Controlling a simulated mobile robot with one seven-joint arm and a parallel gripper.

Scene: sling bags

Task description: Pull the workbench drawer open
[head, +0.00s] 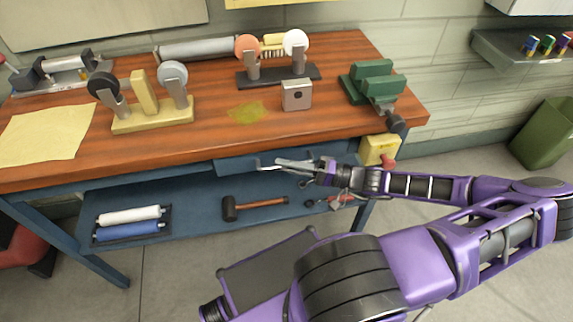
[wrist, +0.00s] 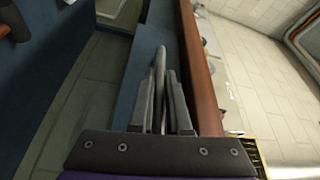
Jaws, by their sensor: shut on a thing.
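The workbench has a wooden top (head: 220,140) and a blue frame. Its blue drawer (head: 235,164) sits just under the front edge of the top, right of the middle in the head view. A thin grey bar handle (head: 267,164) runs along the drawer front. My gripper (head: 300,165) is at this handle, coming from the right. In the wrist view the two dark fingers (wrist: 166,105) are shut on the handle (wrist: 161,62), which shows as a rounded bar between them. My gripper hides part of the drawer front.
A yellow box with a red knob (head: 380,150) sits by the bench's right end, close to my arm. A mallet (head: 255,206) and rolls (head: 130,222) lie on the lower shelf. A green vise (head: 372,82) and grinders stand on top. The floor in front is partly clear.

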